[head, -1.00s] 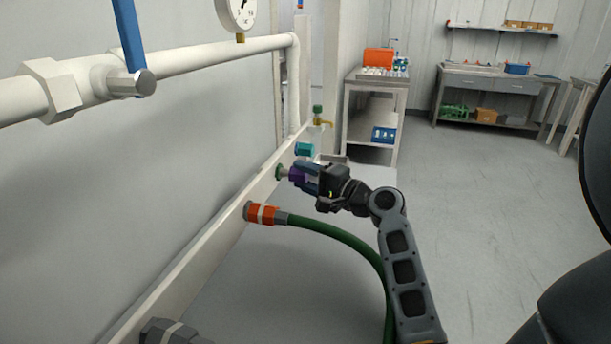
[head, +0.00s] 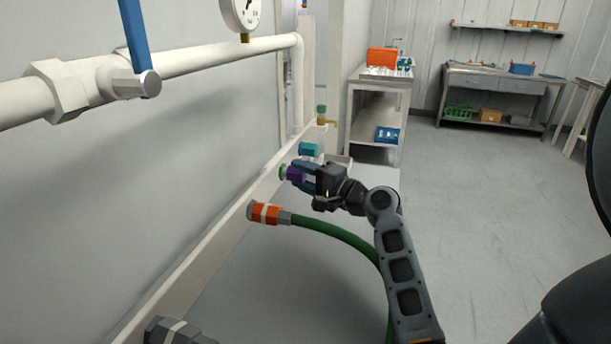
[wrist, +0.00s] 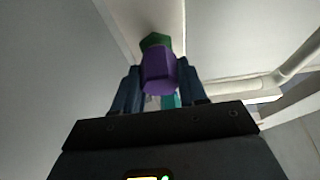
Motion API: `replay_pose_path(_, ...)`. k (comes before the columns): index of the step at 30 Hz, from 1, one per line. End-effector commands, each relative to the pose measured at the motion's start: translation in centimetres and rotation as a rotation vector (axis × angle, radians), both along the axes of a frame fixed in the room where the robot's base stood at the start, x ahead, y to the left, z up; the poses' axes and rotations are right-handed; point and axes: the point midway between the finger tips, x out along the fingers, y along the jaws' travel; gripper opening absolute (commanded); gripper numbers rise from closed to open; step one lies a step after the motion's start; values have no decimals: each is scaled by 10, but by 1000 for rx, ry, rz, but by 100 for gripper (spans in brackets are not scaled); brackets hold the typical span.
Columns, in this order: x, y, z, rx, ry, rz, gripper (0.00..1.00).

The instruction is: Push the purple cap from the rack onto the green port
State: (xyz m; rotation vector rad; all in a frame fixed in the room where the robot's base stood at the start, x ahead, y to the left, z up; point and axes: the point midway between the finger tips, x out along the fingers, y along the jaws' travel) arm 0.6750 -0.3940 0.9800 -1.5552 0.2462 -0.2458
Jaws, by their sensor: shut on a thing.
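The purple cap (head: 295,174) is between the blue fingers of my gripper (head: 301,174), which is shut on it. The green port (head: 283,172) sticks out from the white rail, directly at the cap's far end. In the wrist view the purple cap (wrist: 159,72) lies between the fingers (wrist: 160,86), in line with the green port (wrist: 155,41) behind it. The cap hides part of the port there. I cannot tell how far the cap sits over the port.
A teal fitting (head: 309,149) sits just beyond the port on the rail. An orange coupling (head: 265,213) with a green hose (head: 335,236) is on the near side. A metal cart (head: 378,105) stands behind. The floor at the right is clear.

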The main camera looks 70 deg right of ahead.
Motion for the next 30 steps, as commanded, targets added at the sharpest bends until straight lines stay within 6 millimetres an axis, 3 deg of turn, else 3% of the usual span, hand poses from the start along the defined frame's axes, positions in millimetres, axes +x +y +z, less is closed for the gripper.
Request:
replay_pose_path(12,10,1,0,-1,0,0,5)
replay_pose_path(13,9,1,0,-1,0,-1,45)
replay_pose_path(21,9,1,0,-1,0,-1,70)
replay_pose_path(30,7,1,0,0,0,-1,72)
